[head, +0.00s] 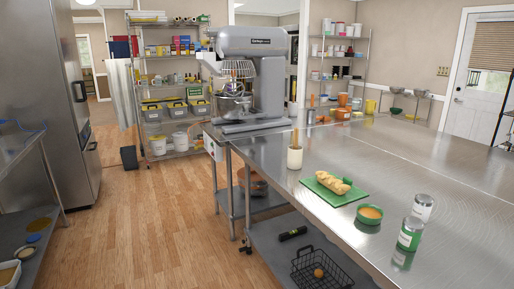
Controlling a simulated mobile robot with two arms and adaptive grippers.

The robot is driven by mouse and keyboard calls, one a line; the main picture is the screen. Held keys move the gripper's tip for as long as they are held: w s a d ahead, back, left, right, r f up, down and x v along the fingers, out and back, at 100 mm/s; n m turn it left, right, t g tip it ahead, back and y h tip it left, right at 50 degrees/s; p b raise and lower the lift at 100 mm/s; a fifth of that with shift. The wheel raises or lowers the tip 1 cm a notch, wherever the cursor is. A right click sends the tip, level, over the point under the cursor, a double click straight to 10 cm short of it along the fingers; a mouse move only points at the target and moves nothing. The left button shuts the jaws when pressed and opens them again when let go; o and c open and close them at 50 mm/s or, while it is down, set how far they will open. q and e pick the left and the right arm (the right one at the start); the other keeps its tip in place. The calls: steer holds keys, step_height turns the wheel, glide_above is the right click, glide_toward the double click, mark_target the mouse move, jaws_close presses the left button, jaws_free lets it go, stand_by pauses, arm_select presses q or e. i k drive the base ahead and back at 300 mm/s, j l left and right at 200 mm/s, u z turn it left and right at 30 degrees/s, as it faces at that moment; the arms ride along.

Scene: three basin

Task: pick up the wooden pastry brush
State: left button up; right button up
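An upright wooden handle (295,137) stands out of a white cylindrical holder (294,159) on the near left part of the steel table (400,150). It may be the pastry brush, but its lower end is hidden in the holder, so I cannot tell. A second thin wooden-looking upright handle (312,102) shows farther back, beside the mixer, too small to identify. Neither of my grippers shows in the head view.
A green cutting board (344,197) with bread, a green bowl (370,214) and two cans (410,234) stand on the table's near part. A large mixer (255,75) stands behind the holder.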

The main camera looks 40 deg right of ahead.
mark_target(294, 146)
steer(key=i+j+z, duration=0.1)
steer(key=i+z, duration=0.3)
steer(key=i+j+z, duration=0.2)
steer(key=i+z, duration=0.2)
steer(key=i+j+z, duration=0.4)
steer(key=k+l, duration=0.05)
steer(key=l, duration=0.05)
